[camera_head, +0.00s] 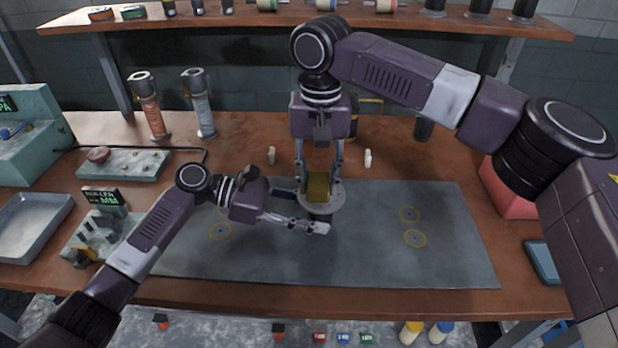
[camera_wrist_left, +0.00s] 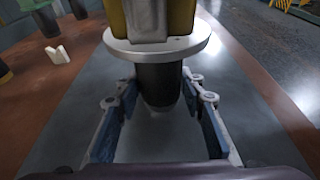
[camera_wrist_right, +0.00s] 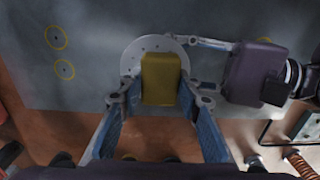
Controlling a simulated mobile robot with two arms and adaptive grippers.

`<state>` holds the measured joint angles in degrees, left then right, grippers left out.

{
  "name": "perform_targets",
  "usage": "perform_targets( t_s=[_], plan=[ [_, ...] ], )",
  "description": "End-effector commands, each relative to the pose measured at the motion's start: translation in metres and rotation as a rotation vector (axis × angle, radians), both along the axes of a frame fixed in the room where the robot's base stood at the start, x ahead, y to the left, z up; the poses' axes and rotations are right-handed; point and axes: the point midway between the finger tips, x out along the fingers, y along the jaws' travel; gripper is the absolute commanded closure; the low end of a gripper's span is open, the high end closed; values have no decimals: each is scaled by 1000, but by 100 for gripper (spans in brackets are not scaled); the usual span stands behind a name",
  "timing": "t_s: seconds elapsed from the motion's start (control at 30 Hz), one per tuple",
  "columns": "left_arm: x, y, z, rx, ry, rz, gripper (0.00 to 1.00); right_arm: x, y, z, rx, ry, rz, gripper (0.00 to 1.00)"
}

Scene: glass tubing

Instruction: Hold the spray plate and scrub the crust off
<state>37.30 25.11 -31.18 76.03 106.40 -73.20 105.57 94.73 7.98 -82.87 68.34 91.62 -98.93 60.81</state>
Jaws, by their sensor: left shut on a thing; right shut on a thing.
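The spray plate (camera_head: 338,198) is a pale round disc on a dark stem, upright above the grey mat. My left gripper (camera_head: 312,223) is shut on the stem just below the disc; the stem (camera_wrist_left: 160,85) shows between its fingers in the left wrist view. My right gripper (camera_head: 319,173) points down and is shut on a yellow scrub block (camera_head: 318,188). The block lies over the disc's middle and seems to touch it. In the right wrist view small dark holes show on the disc's uncovered part (camera_wrist_right: 133,58). I cannot make out crust; the block hides the middle.
The grey mat (camera_head: 370,260) is clear to the right, with yellow ring marks. Two capped cylinders (camera_head: 200,105) stand behind left. A grey tray (camera_head: 35,225) and a fixture block (camera_head: 95,235) are at left, a red bin (camera_head: 510,190) at right.

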Motion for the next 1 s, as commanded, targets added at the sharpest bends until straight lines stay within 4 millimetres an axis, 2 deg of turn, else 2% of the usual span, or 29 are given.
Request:
perform_targets(
  t_s=[0.47, 1.0],
  plan=[
    [1, 0, 1, -2, -2, 2, 77, -3, -44, 0, -6, -1, -2, 91],
    [0, 0, 1, -1, -1, 1, 77, -2, 9, -1, 0, 2, 1, 91]
  ],
)
